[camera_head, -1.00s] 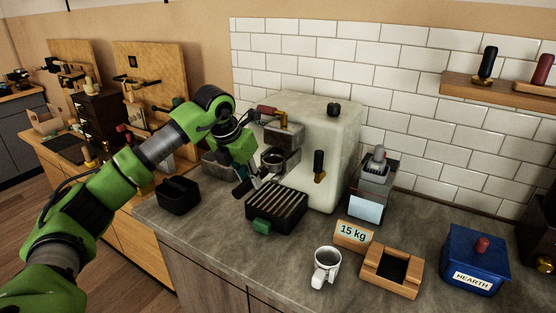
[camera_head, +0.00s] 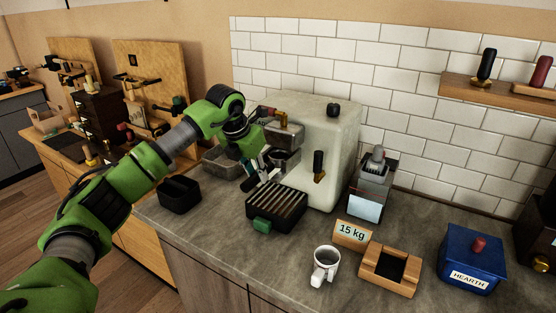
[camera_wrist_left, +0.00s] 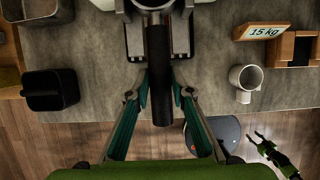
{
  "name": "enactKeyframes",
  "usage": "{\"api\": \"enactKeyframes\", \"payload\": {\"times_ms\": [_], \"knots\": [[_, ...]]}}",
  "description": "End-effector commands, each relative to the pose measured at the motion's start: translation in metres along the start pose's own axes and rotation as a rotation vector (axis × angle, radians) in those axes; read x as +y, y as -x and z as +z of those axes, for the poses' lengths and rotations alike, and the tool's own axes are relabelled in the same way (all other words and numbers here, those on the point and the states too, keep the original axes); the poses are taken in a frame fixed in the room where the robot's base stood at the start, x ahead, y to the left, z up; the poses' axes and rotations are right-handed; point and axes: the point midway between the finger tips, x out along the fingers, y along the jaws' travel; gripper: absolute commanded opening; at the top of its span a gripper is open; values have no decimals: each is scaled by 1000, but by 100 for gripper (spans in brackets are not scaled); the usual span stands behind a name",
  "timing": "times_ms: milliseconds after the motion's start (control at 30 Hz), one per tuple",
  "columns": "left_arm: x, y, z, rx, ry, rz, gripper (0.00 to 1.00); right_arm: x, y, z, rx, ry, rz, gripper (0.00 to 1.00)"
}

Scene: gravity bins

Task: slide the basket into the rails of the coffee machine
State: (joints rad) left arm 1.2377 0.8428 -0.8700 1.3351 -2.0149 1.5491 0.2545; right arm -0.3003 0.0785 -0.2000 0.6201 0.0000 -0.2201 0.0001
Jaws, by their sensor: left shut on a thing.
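The cream coffee machine (camera_head: 335,140) stands against the tiled wall, its metal brew head (camera_head: 287,140) facing front left. My left gripper (camera_head: 261,176) is just in front of and below the brew head. In the left wrist view my left gripper (camera_wrist_left: 160,96) is shut around the basket's long dark handle (camera_wrist_left: 160,65), which points toward the machine. The basket's bowl is mostly hidden behind my gripper in the head view, so I cannot tell whether it sits in the rails. My right gripper (camera_wrist_left: 260,140) is open and empty, low at the right in the wrist view.
A slatted drip tray (camera_head: 277,207) lies below the brew head. A black bin (camera_head: 179,196) stands at its left. A white mug (camera_head: 325,266), a wooden holder (camera_head: 390,270) and a grinder (camera_head: 372,185) stand to the right.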

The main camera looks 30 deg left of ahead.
Motion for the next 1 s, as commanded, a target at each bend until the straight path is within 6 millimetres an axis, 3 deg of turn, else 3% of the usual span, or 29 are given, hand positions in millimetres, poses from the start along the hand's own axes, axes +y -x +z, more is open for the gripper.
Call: {"api": "enactKeyframes", "payload": {"times_ms": [1000], "knots": [[0,-6,21,-6,0,0,0,2,12,-1,0,1,2,40]]}}
